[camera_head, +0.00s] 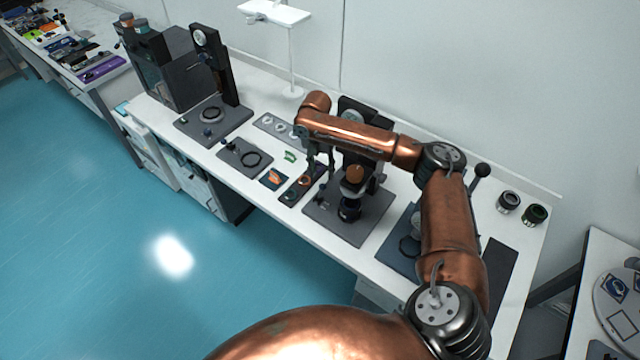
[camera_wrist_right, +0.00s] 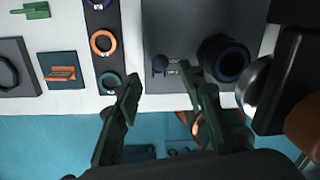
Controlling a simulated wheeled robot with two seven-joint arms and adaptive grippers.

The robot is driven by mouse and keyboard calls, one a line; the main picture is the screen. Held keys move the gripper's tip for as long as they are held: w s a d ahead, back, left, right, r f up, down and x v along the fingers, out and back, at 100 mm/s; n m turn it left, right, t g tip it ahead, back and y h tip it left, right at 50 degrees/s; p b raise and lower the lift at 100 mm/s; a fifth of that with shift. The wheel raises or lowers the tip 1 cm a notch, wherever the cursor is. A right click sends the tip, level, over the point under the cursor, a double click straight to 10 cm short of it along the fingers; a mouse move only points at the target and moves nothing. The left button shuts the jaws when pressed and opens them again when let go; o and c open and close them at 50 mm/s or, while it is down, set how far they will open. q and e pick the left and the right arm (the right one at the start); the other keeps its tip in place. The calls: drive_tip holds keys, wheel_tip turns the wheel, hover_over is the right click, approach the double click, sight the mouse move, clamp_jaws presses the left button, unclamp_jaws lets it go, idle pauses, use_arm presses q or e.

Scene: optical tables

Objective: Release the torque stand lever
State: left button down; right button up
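A dark stand on a grey base plate (camera_head: 340,226) stands mid-table, with a black post, a copper-coloured cylinder (camera_head: 355,174) and a dark round holder (camera_head: 349,209). I cannot tell which lever is the torque stand's. My right gripper (camera_head: 317,172) points down at the plate's left side; in the wrist view its fingers (camera_wrist_right: 160,80) are open and empty.
A strip with coloured rings (camera_head: 303,183) lies left of the plate, near the fingers. An orange piece on a blue pad (camera_head: 273,179) is further left. My right arm hides part of a blue-grey base (camera_head: 398,244).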

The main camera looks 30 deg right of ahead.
sight(322, 184)
drive_tip(key=f, duration=0.5)
drive_tip(key=shift+s+f, duration=0.2)
drive_tip(key=shift+d+f, duration=0.1)
drive_tip(key=shift+f, duration=0.55)
use_arm(q)
drive_tip(key=shift+w+a+r, duration=0.1)
use_arm(e)
drive_tip(key=shift+c, duration=0.4)
use_arm(q)
drive_tip(key=shift+s, duration=0.3)
use_arm(e)
clamp_jaws()
